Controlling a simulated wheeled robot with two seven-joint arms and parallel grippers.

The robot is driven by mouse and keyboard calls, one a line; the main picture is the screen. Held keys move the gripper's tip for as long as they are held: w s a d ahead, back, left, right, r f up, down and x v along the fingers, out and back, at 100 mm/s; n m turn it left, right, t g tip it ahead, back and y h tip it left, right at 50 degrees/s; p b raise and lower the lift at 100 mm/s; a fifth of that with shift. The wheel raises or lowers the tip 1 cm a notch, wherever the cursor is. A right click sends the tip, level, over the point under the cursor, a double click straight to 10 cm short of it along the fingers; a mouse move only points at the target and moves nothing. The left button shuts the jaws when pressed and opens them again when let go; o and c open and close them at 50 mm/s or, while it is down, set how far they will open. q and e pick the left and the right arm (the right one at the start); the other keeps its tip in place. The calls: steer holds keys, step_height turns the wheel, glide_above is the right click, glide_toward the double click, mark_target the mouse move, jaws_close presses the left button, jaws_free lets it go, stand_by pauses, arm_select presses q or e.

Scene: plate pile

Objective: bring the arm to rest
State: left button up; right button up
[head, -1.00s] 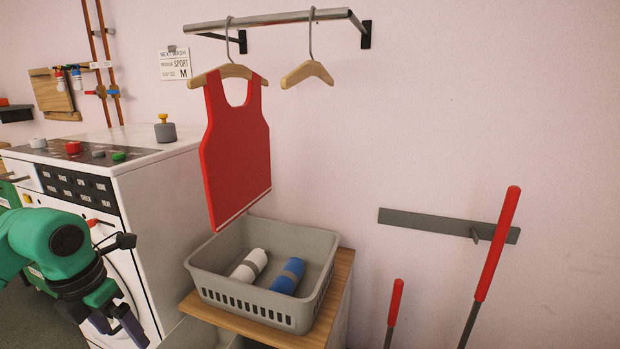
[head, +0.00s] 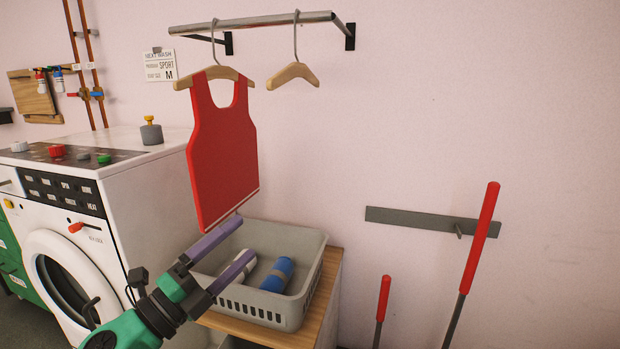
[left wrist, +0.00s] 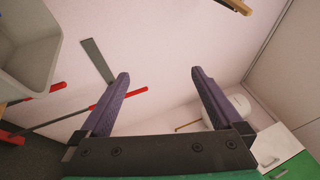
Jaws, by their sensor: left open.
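My left gripper (head: 227,247) is open and empty in the head view. Its two purple fingers point up and right, in front of the grey basket and just below the red tank top. The green and black left arm (head: 150,322) comes in from the lower left. My right gripper is in neither view.
A red tank top (head: 222,150) hangs on a rail (head: 260,22) beside an empty hanger (head: 292,75). A grey basket (head: 300,300) with a white and a blue roll (head: 278,273) stands on a wooden top (head: 327,290). A washing machine (head: 150,195) is at left; red-handled tools (head: 485,225) stand at right.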

arm_select(q)
steer(key=w+a+f+n+t+y, duration=0.2)
steer(key=a+f+n+y, duration=0.85)
steer(key=n, duration=0.55)
steer(key=s+a+f+n+g+y, duration=0.2)
steer(key=s+f+n+g, duration=0.1)
steer(key=f, duration=0.3)
steer(key=s+a+f+n+g+y, duration=0.2)
steer(key=f+n+g+y, duration=0.1)
steer(key=f, duration=0.2)
steer(key=s+d+f+n+g+h, duration=0.35)
steer(key=s+f+g, duration=0.55)
steer(key=s+f, duration=0.55)
steer(key=s+f+g+y+p, duration=0.1)
steer(key=s+f+p, duration=0.3)
steer(key=f+p, duration=0.7)
steer(key=s+a+f+g+p, duration=0.1)
steer(key=s+f+p, duration=0.1)
steer(key=s+f, duration=0.3)
steer(key=s+a+f+p, duration=0.1)
steer(key=s+f, duration=0.4)
steer(key=s, duration=0.7)
steer(key=shift+a+m+g+p, duration=0.15)
steer(key=shift+m+g+p, duration=0.25)
steer(key=shift+p, duration=0.45)
